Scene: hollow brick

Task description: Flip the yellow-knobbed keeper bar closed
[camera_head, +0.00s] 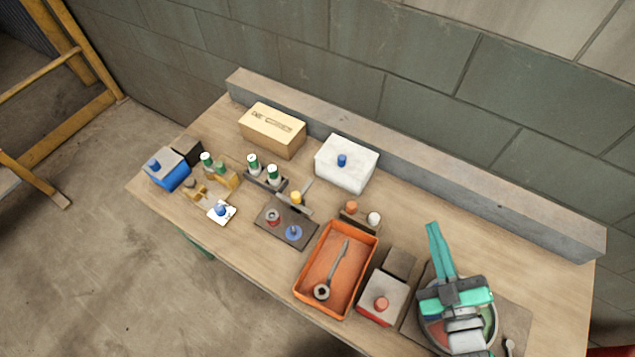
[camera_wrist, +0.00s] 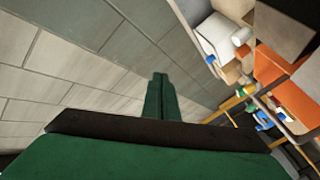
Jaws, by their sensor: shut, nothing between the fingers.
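The yellow knob (camera_head: 296,197) of the keeper bar stands at the back of a dark plate (camera_head: 268,229), near the middle of the bench. A thin grey bar (camera_head: 306,187) slants up and back beside the knob; its exact tilt is hard to tell. A red-and-grey ring (camera_head: 273,217) and a blue knobbed disc (camera_head: 293,232) sit on the plate. My gripper (camera_head: 433,226) is over the right part of the bench, well to the right of the knob and apart from it. In the wrist view its green fingers (camera_wrist: 160,97) are together and empty.
An orange tray (camera_head: 367,236) with a wrench stands between the plate and my arm. A white box (camera_head: 347,163) and a cardboard box (camera_head: 272,130) stand behind. A grey ledge (camera_head: 420,165) runs along the wall.

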